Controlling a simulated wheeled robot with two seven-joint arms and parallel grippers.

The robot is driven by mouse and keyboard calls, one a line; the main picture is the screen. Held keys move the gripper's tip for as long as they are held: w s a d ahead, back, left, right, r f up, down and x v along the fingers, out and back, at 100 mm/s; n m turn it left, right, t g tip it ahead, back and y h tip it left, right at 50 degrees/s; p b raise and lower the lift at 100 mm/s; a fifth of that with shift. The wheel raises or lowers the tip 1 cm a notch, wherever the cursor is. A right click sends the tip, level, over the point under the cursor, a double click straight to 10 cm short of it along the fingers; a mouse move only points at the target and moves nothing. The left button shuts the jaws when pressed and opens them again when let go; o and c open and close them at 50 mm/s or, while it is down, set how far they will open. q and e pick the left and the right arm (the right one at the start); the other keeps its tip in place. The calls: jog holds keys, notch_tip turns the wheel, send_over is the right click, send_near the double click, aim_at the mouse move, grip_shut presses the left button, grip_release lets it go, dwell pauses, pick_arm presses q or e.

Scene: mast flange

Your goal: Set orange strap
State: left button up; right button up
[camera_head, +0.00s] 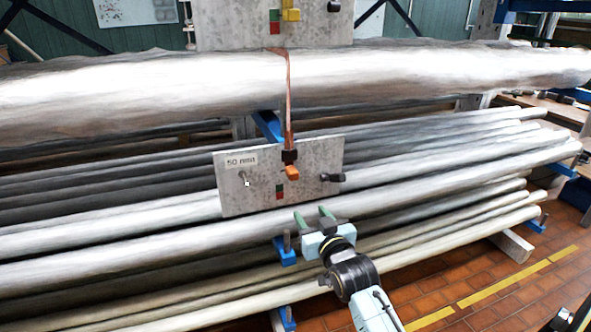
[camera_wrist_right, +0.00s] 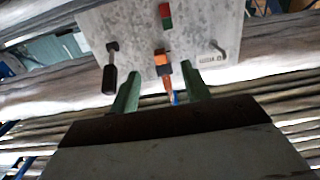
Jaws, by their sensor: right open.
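The orange strap (camera_head: 289,100) runs down over the large pale mast to a lower grey metal plate (camera_head: 230,196) labelled "50 mm". A dark block and an orange tab (camera_head: 292,173) are at its lower end, in front of the plate. The orange tab also shows in the right wrist view (camera_wrist_right: 162,68), just beyond the fingertips and roughly between them. My right gripper (camera_head: 311,215) is open, with green fingers, just below and in front of the plate. My left gripper is not in view.
The plate carries a black handle (camera_head: 332,177), a small pin (camera_head: 243,178) and a red-green mark (camera_head: 280,190). An upper plate (camera_head: 225,28) has a yellow piece (camera_head: 291,14). The big mast (camera_head: 130,85) and several long poles (camera_head: 110,235) cross the view. Tiled floor shows lower right.

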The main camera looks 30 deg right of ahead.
aim_at(295, 177)
jog(key=w+d+r, duration=0.1)
jog(key=w, duration=0.3)
jog(key=w+d+r, duration=0.1)
jog(key=w, duration=0.3)
jog(key=w+d+r+p, duration=0.1)
jog(key=w, duration=0.3)
jog(key=shift+w+d, duration=0.25)
jog(key=shift+w, duration=0.15)
grip_shut()
